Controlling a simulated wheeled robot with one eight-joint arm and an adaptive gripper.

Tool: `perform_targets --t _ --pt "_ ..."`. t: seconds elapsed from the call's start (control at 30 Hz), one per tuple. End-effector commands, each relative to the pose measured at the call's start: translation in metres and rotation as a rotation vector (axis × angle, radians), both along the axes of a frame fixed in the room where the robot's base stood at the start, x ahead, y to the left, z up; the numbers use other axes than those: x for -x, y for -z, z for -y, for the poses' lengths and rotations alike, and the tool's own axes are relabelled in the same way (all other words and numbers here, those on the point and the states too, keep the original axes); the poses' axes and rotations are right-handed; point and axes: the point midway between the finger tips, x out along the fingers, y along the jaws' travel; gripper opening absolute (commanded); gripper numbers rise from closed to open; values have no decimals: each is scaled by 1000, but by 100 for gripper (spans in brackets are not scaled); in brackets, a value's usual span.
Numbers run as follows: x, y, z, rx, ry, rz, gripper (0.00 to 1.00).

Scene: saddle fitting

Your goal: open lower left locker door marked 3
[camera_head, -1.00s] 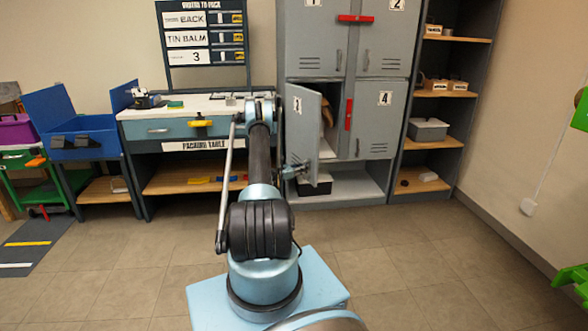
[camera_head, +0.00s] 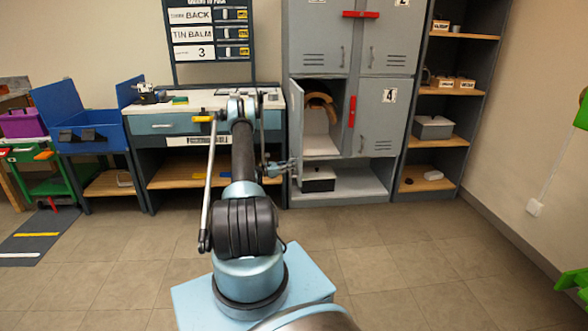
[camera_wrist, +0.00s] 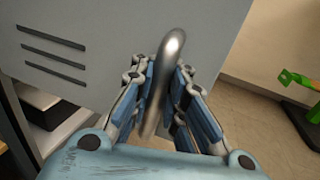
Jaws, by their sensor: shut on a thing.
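In the wrist view, the grey lower left locker door (camera_wrist: 105,35) shows its outer face with several vent slots. My gripper (camera_wrist: 168,105) is shut on the door's curved metal handle (camera_wrist: 172,55), which passes between its blue finger pads. In the head view, my gripper (camera_head: 281,168) is at the left side of the lower left compartment (camera_head: 322,146). That compartment stands open, with a brown curved thing (camera_head: 322,98) inside. The door is turned nearly edge-on there, so its 3 mark does not show.
The locker door marked 4 (camera_head: 382,120) is shut, with a red bar (camera_head: 351,112) beside it. A dark box (camera_head: 318,180) sits in the open bay below. The packing table (camera_head: 150,124) stands close on the left. The floor in front is clear.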

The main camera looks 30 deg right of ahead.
Motion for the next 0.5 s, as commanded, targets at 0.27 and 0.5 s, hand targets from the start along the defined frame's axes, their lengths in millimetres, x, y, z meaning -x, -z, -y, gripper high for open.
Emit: perform_targets --t 0.27,0.5 --pt "8 2 3 -2 17 0 35" --pt "8 1 5 -2 17 0 35"
